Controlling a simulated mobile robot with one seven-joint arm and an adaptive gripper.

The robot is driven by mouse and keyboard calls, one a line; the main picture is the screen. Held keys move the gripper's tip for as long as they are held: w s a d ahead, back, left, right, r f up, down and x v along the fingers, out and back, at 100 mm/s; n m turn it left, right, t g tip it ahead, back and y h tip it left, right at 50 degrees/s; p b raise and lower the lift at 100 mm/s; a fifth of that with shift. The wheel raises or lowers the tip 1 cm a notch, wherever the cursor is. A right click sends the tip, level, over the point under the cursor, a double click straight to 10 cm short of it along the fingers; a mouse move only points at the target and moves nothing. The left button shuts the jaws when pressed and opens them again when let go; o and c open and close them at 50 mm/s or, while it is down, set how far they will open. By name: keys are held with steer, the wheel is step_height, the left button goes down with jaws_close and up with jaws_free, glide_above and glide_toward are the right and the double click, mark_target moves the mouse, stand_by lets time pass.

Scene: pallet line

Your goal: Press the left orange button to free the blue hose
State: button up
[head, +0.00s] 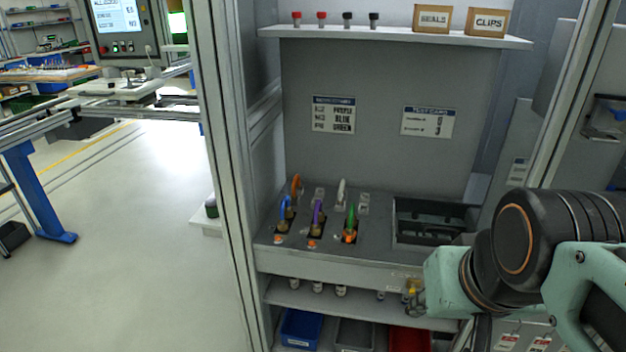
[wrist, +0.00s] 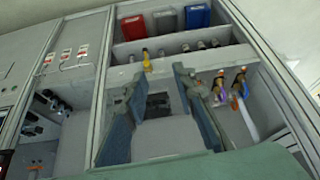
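The blue hose (head: 285,210) stands at the left front of the grey sloped panel (head: 377,257), plugged into a socket. An orange button (head: 278,239) is on the panel just in front of it. A second orange button (head: 311,244) is in front of the purple hose (head: 317,214). In the wrist view the blue hose (wrist: 244,89) is at the right, small and at an odd angle. My gripper (wrist: 153,80) has its two fingers wide apart with nothing between them. It is apart from the hose and buttons, to their right in the head view.
A green hose (head: 351,218), an orange hose (head: 296,184) and a white one (head: 341,190) share the panel. A recessed tray (head: 397,236) is to the right. A metal post (head: 222,170) stands left; a shelf (head: 400,38) crosses above. Bins (head: 301,328) are below.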

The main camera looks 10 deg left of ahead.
jaws_close()
stand_by(1.3)
